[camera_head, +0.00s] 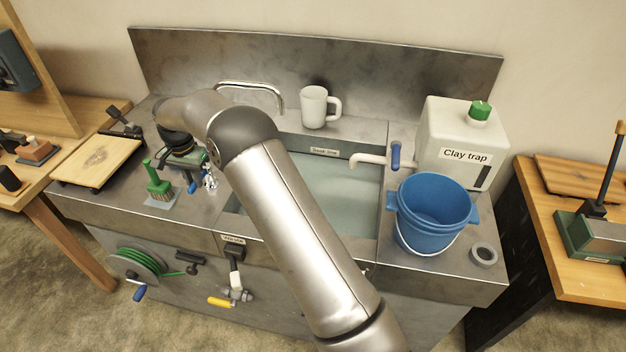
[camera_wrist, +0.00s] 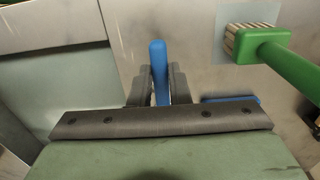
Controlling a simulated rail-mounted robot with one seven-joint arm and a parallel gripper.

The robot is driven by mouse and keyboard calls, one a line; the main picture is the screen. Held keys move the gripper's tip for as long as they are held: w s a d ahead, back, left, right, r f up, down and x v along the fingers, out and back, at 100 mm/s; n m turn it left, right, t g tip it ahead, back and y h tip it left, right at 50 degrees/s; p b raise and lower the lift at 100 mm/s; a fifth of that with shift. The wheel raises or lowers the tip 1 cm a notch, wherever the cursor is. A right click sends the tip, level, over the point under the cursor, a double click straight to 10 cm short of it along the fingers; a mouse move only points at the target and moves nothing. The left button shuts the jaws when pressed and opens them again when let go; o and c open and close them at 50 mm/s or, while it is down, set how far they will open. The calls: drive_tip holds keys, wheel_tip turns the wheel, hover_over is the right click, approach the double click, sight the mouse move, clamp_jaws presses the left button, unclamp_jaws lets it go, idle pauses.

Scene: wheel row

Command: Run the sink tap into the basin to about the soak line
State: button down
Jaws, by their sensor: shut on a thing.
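The sink tap (camera_head: 250,86) is a chrome spout arching behind my arm; no stream shows below its end. The basin (camera_head: 381,166) holds a pale, greenish, water-like surface (camera_head: 345,185), partly hidden by my arm. The soak line label (camera_head: 325,151) is on its back wall, and the surface appears a little below it. My gripper (camera_head: 200,184) is left of the basin. In the wrist view my gripper (camera_wrist: 158,88) is shut on an upright blue handle (camera_wrist: 158,58). What the handle joins is hidden.
A green brush (camera_head: 157,183) stands close left of my gripper; it also shows in the wrist view (camera_wrist: 275,50). A white mug (camera_head: 314,106) stands behind the basin. A white side pipe (camera_head: 370,159), a clay trap (camera_head: 465,138) and a blue bucket (camera_head: 425,238) are at right.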

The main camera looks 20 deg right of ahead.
drive_tip(key=c, duration=1.3)
unclamp_jaws()
drive_tip(key=shift+r+p, duration=2.2)
drive_tip(key=shift+r, duration=1.35)
